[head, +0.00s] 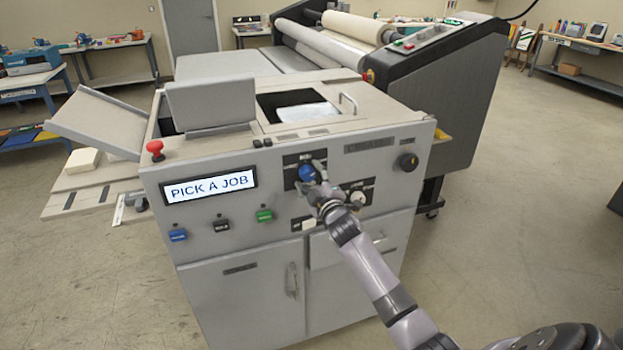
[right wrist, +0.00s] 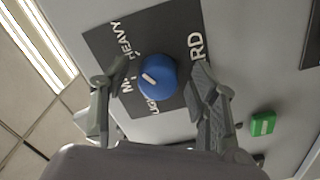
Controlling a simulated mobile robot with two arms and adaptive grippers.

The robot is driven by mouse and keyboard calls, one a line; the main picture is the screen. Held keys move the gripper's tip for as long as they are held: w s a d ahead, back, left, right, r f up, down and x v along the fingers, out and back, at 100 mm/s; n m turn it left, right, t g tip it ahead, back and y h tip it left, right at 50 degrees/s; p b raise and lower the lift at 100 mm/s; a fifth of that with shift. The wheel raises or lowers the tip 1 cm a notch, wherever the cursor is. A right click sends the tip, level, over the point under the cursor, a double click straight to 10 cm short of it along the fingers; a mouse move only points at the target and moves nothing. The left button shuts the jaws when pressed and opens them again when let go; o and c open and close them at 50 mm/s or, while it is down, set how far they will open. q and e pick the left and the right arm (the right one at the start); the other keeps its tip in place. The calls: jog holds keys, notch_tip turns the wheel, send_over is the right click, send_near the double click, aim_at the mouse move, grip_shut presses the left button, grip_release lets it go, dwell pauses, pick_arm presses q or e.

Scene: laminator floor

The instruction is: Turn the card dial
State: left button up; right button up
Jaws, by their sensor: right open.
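The dial is a blue round knob (head: 307,173) on a dark plate on the front of the grey machine. In the right wrist view the blue knob (right wrist: 158,76) has a short white mark at its left side. White lettering around it reads "HEAVY" and, partly hidden, a word ending in "RD". My right gripper (head: 313,178) is at the dial, reaching in from the lower right. It is open, with one finger on each side of the knob; I cannot tell whether either finger touches it. My left gripper is not in view.
The machine's screen (head: 209,186) reads "PICK A JOB". A red button (head: 155,147) stands on the left corner. Blue, black and green (head: 264,215) switches sit below the screen. A white knob (head: 357,198) and a black knob (head: 408,161) are right of the dial.

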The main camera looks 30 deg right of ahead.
jog(key=v, duration=1.2)
dwell(0.4)
jog(key=s+a+f+m+g+y, duration=0.1)
jog(key=s+a+f+g, duration=0.2)
jog(key=f, duration=1)
jog(key=s+a+f+m+g+y, duration=0.15)
jog(key=s+f, duration=0.35)
jog(key=f, duration=0.7)
jog(key=s+a+f+m+g, duration=0.1)
jog(key=s+a+f+g, duration=0.2)
jog(key=f, duration=1)
jog(key=s+a+f+m+g+y+b, duration=0.1)
jog(key=s+a+f+g, duration=0.1)
jog(key=s+f, duration=0.7)
jog(key=s+a+f+m+g, duration=0.1)
jog(key=s+a+f+g, duration=0.2)
jog(key=s+f, duration=0.55)
jog(key=s+a+f+g, duration=0.2)
jog(key=s, duration=0.8)
jog(key=s+a+f+m+g, duration=0.1)
jog(key=s+a+f+g, duration=0.1)
jog(key=s, duration=0.9)
jog(key=shift+s+f+y, duration=0.2)
jog(key=shift+f+y, duration=0.25)
jog(key=shift+f, duration=0.25)
